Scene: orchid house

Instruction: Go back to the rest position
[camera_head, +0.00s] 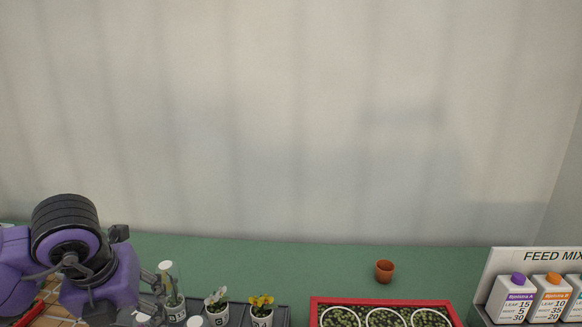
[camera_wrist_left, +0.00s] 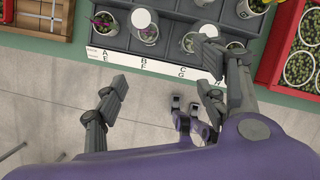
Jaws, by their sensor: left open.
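My left arm's purple wrist and black joint fill the lower left of the head view. Part of my left gripper (camera_head: 152,305) shows beside the wrist, close to the labelled pots. In the left wrist view its two grey fingers (camera_wrist_left: 165,70) are wide apart. Nothing is held between them; the grey tray's white label strip and the floor lie beyond the gap.
A terracotta pot (camera_head: 384,271) stands behind the crate. Feed cartons (camera_head: 513,298) stand far right. The bench's back middle is clear.

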